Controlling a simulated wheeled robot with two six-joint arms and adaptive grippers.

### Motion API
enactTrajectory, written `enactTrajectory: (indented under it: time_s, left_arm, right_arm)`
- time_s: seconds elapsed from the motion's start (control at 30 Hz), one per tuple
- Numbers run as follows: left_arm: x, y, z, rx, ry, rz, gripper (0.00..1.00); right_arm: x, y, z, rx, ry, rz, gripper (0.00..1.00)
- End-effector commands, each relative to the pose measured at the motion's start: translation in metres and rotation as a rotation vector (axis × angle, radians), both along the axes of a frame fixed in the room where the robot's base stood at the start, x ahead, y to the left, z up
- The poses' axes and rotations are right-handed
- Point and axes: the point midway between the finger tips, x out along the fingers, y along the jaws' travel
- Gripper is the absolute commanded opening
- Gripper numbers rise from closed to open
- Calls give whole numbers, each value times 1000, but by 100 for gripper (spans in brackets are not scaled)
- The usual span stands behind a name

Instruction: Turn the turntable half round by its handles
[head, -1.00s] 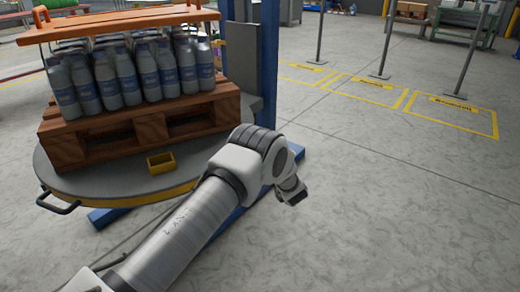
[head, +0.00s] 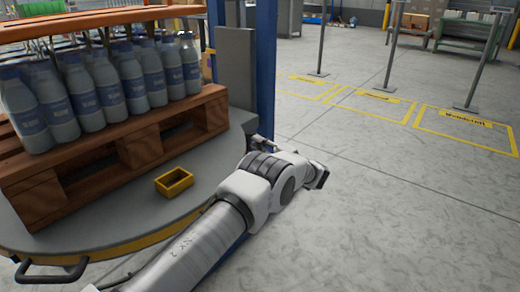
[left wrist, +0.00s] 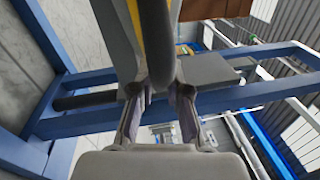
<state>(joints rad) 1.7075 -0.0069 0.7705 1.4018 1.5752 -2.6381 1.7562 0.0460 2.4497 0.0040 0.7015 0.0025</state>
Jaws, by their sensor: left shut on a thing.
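The grey round turntable (head: 215,170) with a yellow band on its rim is at the left of the head view. It carries a wooden pallet (head: 140,150) of grey bottles with blue labels (head: 105,85). One black handle (head: 50,272) sticks out from the rim at the lower left, free. In the left wrist view, my left gripper (left wrist: 160,100) has its fingers on both sides of a dark handle (left wrist: 161,45) beside the yellow-banded rim and is shut on it. In the head view my forearm mostly hides this grip. My right gripper is in neither view.
A small yellow box (head: 174,183) lies on the turntable in front of the pallet. A blue column (head: 265,70) stands behind it. Thin posts (head: 390,50) and yellow floor markings (head: 465,128) are further back.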

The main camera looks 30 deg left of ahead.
Motion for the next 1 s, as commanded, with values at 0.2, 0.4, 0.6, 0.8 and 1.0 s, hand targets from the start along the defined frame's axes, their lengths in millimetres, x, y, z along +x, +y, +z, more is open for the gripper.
enactTrajectory:
  time_s: [0.2, 0.4, 0.6, 0.8, 1.0]
  left_arm:
    - [-1, 1, -2, -1, 3, 24, 0]
    - [-1, 1, -1, 0, 3, 28, 0]
    - [-1, 1, -1, 0, 3, 28, 0]
    - [-1, 1, -1, 0, 2, 27, 41]
    - [-1, 0, -1, 1, 1, 27, 41]
  right_arm:
    - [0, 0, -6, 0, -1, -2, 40]
    - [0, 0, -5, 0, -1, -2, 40]
    - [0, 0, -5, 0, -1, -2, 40]
    - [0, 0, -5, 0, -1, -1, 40]
    - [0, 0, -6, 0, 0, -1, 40]
